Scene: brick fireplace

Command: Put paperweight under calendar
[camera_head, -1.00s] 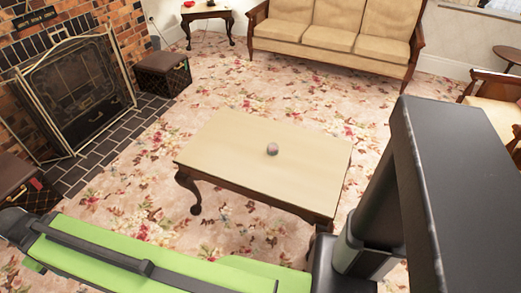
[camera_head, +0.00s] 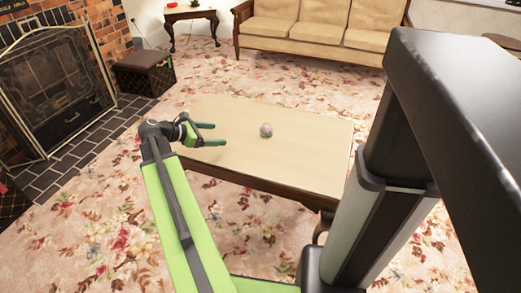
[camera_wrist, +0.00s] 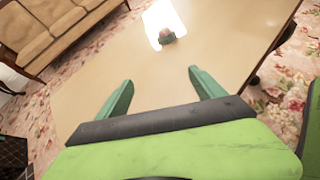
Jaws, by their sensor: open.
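The paperweight (camera_head: 266,130), a small round pinkish-grey thing, sits on the coffee table (camera_head: 310,160) near its middle. My gripper (camera_head: 213,134) is over the left part of the table, open and empty, its fingers pointing right toward the paperweight with a gap between. In the wrist view, the paperweight (camera_wrist: 167,37) lies beyond the open green fingers (camera_wrist: 158,88), beside a bright reflection on the tabletop. No calendar can be made out in these frames.
A sofa (camera_head: 300,32) stands behind the table. A side table (camera_head: 190,14) with a red item is at the back left. A fireplace with a screen (camera_head: 62,88) and a dark box (camera_head: 144,74) are at left. Patterned carpet is open around the table.

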